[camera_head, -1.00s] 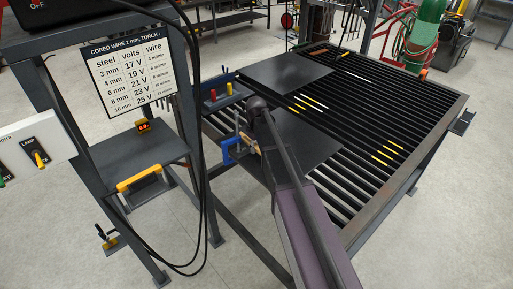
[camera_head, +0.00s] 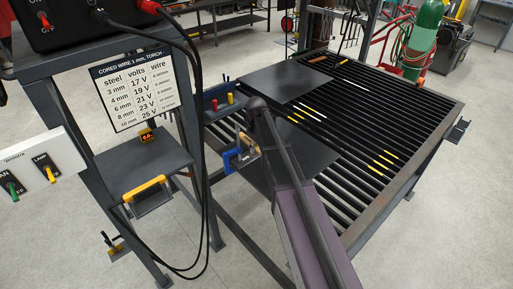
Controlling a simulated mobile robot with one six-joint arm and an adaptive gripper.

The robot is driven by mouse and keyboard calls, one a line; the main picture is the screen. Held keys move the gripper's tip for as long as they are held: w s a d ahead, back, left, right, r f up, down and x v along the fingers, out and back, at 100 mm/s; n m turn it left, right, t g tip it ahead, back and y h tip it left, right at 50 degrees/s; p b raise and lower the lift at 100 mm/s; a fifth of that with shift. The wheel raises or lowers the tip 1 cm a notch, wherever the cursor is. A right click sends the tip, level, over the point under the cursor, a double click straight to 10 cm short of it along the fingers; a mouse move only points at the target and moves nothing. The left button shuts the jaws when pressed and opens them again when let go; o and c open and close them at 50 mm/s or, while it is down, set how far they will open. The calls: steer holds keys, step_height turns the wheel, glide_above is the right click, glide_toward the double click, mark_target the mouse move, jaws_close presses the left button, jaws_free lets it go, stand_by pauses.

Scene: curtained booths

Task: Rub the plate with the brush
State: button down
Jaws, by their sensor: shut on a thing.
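Two dark flat plates lie on the slatted table (camera_head: 401,198). The back plate (camera_head: 287,82) is bare. The front plate (camera_head: 312,150) is partly covered by my arm. My arm reaches up from the bottom and bends above the front plate's left part. My gripper's fingers are hidden behind the arm, so I cannot see their hold. A small tan piece shows just left of the arm's bend, beside a blue clamp (camera_head: 230,161) at the table's left edge. I cannot tell whether it is the brush. Contact with the plate is hidden.
A stand with a settings sign (camera_head: 133,88) and a shelf (camera_head: 145,165) is at the left, with black cables hanging beside it. A blue holder with red and yellow pegs (camera_head: 230,99) is on the table's left edge. Several yellow strips show on the slats.

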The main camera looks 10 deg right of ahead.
mark_target(257, 146)
steer(key=shift+r, duration=0.1)
steer(key=shift+r+p, duration=1.45)
steer(key=shift+p, duration=0.05)
